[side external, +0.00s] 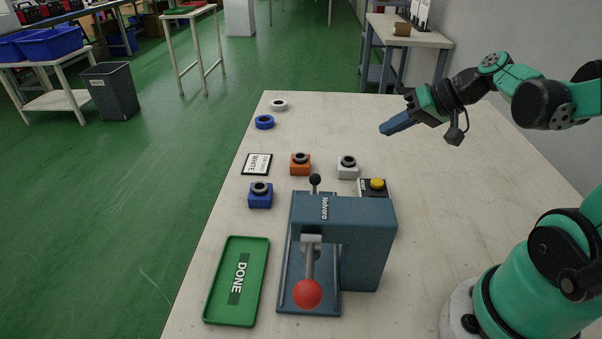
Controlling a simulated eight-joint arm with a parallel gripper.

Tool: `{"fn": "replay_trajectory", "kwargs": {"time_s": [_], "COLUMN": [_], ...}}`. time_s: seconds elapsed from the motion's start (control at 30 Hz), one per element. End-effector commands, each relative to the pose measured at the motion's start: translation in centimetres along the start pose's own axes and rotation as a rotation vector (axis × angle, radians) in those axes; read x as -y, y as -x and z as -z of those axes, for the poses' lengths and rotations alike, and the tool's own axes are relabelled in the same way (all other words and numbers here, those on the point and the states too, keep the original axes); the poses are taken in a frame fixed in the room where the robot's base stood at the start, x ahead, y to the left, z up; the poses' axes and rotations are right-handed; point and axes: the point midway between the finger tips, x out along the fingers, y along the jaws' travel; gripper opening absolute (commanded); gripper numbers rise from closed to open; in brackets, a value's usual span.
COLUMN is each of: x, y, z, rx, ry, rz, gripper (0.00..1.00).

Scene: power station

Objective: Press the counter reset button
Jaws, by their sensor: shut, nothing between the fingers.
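A yellow round button (377,183) sits on a small dark box behind the right part of the blue-grey press, partly hidden by the press body. I take it to be the counter reset button; any label there is too small to read. My gripper (386,129) is shut and empty, its blue fingers pointing left and down. It hangs in the air over the far right part of the table, apart from the button and higher up in the picture.
The press (365,242) has a red-knobbed lever (308,294). A green DONE tray (218,310) lies left of it. Blue (260,199), orange (300,168) and white (347,172) blocks with dark rings stand nearby, with a WHITE card (257,159). The far right tabletop is clear.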

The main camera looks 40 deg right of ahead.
Motion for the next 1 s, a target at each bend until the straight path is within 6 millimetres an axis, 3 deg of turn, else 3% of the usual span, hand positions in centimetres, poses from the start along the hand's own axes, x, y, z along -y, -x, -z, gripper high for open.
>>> {"fn": "replay_trajectory", "kwargs": {"time_s": [0.7, 1.0], "x": [-3.8, -4.4], "y": [-5.1, -6.0], "z": [-3.6, -4.4], "rx": [0.0, 0.001], "ry": [0.0, 0.0], "rz": [-0.001, -0.001], "gripper": [0.0, 0.0]}}
